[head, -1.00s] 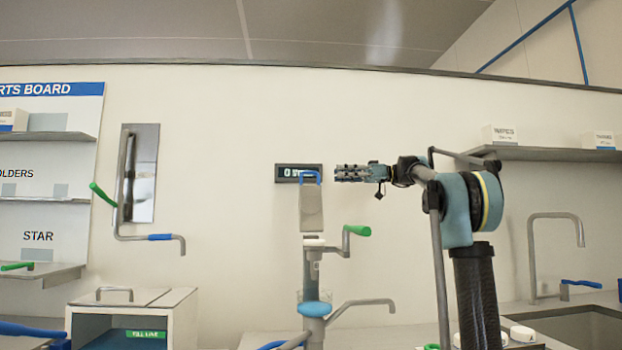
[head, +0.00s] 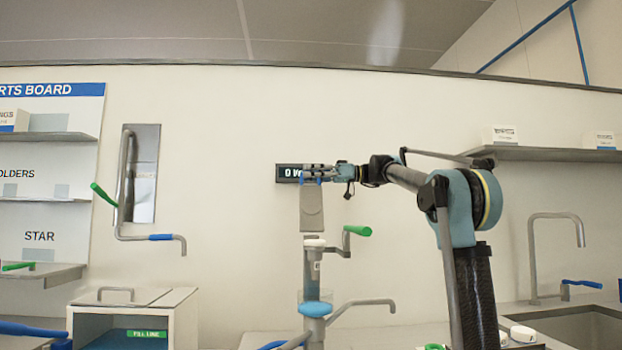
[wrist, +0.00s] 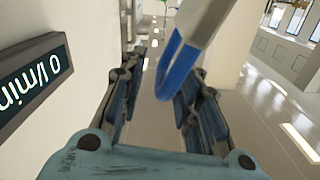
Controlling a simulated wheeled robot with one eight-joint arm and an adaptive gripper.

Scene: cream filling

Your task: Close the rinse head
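The rinse head appears to be the grey upright plate (head: 312,210) with a blue loop handle at its top, above the central column. In the head view my gripper (head: 312,173) is level with the plate's top and covers most of the handle. In the wrist view the blue handle (wrist: 178,70) hangs between the fingers, closer to the right one, with the pale end of the plate (wrist: 203,18) above it. My gripper (wrist: 158,88) is open, its two fingers well apart. I cannot tell whether a finger touches the handle.
A flow display (head: 284,173) is on the wall just behind the gripper; it also shows at left in the wrist view (wrist: 30,82). A green-handled crank (head: 357,230) and a grey spout (head: 365,304) stick out below. A wall shelf (head: 540,155) is at right.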

